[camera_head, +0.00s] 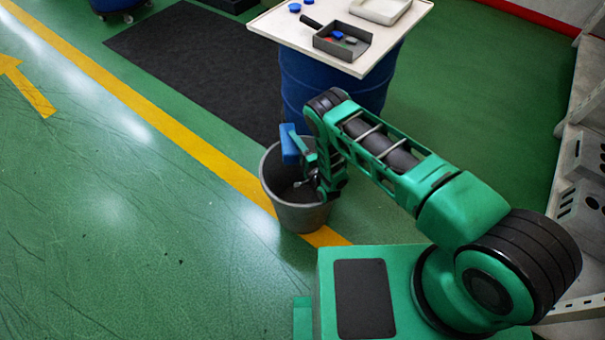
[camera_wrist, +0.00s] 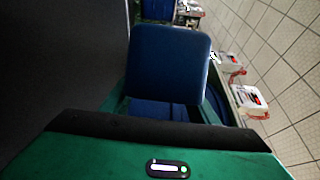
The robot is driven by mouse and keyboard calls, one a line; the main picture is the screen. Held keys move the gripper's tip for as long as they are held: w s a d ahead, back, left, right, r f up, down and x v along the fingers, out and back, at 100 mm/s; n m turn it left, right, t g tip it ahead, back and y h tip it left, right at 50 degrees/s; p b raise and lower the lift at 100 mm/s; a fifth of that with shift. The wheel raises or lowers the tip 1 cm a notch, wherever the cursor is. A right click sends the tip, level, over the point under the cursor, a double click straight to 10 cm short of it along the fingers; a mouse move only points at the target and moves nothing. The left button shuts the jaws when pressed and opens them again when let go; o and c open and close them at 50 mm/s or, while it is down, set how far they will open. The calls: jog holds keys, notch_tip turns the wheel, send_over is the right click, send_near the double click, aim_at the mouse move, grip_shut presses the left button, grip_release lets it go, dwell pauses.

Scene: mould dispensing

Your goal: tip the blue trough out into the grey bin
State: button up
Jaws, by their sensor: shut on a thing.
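The blue trough (camera_head: 290,146) is held above the back left part of the grey bin's mouth. It looks steeply tilted, with a narrow side showing in the head view; its inside is not visible there. My gripper (camera_head: 303,150) is shut on it, and the arm link hides part of the grip. In the wrist view the trough (camera_wrist: 169,62) fills the upper middle as a blue square face. The grey bin (camera_head: 300,219) stands upright on the floor. My arm hides its right side, and its inside is dark, so its contents cannot be told.
A blue drum (camera_head: 302,83) behind the bin carries a pale board (camera_head: 277,30). On the board are a dark scoop (camera_head: 350,48) with small coloured pieces, a white tray (camera_head: 362,14) and blue caps. A dark mat (camera_head: 195,60) lies behind left. Floor at left is clear.

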jog(key=shift+d+r+m+t+p, duration=0.25)
jog(key=shift+r+m+p, duration=0.2)
jog(key=shift+r+m, duration=0.2)
jog(key=shift+d+r+m+t+p, duration=0.2)
jog(key=shift+r+m+p, duration=0.3)
jog(key=shift+m, duration=0.2)
jog(key=shift+d+r+m+t+p, duration=0.15)
jog(key=shift+r+m+t+p, duration=0.2)
jog(key=shift+r+m, duration=0.3)
dwell(1.2)
jog(key=shift+f, duration=0.15)
jog(key=f+n, duration=0.1)
jog(key=a+f+n+g, duration=0.1)
jog(key=n, duration=0.1)
jog(key=f+n+g, duration=0.1)
jog(key=f, duration=0.1)
jog(key=shift+a+n, duration=0.3)
jog(key=shift+n, duration=0.1)
jog(key=shift+a+r+n, duration=0.15)
jog(key=shift+r+n, duration=0.25)
jog(key=shift+r, duration=0.1)
